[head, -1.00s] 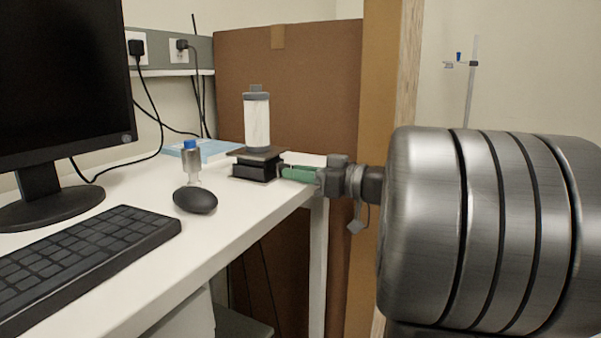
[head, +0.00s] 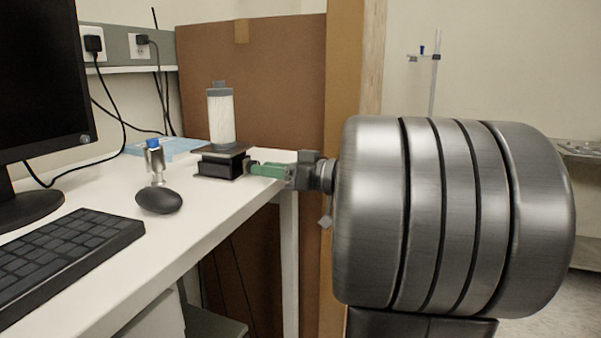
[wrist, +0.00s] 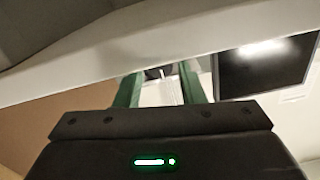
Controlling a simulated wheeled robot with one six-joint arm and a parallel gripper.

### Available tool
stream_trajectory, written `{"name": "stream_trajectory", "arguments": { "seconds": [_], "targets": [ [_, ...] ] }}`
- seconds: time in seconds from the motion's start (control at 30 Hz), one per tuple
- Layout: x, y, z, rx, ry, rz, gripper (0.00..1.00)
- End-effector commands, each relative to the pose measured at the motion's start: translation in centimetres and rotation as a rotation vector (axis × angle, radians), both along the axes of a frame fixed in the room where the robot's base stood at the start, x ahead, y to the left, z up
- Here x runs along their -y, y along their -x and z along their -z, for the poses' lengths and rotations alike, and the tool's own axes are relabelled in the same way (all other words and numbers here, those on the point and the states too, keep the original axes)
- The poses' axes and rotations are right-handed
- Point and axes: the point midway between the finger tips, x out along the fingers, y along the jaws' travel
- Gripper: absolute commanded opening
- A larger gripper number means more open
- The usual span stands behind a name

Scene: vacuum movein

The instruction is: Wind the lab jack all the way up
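The black lab jack (head: 221,164) stands near the far right corner of the white desk, its top plate only a little above its base. A white cylinder with grey caps (head: 221,118) stands upright on the plate. My gripper (head: 252,167) reaches in from the right at jack height, its green fingers pointing at the jack's right side. In the wrist view, which is upside down, the two green fingers (wrist: 161,72) are spread apart. A small metallic part shows between their tips, with no clear contact. The jack's knob is not clearly visible in the head view.
A bottle with a blue cap (head: 154,162), a black mouse (head: 159,200), a keyboard (head: 70,255) and a monitor (head: 38,90) are on the desk to the left. A blue book (head: 165,146) lies behind. A brown panel (head: 270,90) stands behind the desk.

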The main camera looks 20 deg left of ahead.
Motion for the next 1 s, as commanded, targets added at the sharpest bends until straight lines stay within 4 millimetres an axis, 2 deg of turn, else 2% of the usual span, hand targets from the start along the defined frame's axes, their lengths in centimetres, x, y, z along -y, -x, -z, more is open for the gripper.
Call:
{"name": "stream_trajectory", "arguments": {
  "seconds": [0.6,0.8,1.0],
  "targets": [
    [10.4,0.8,-0.1,-0.001,0.0,0.005,0.36],
    [12.4,0.9,0.0,-0.002,-0.001,0.002,0.36],
    [12.9,1.1,0.0,-0.001,0.0,-0.001,0.36]
  ]
}}
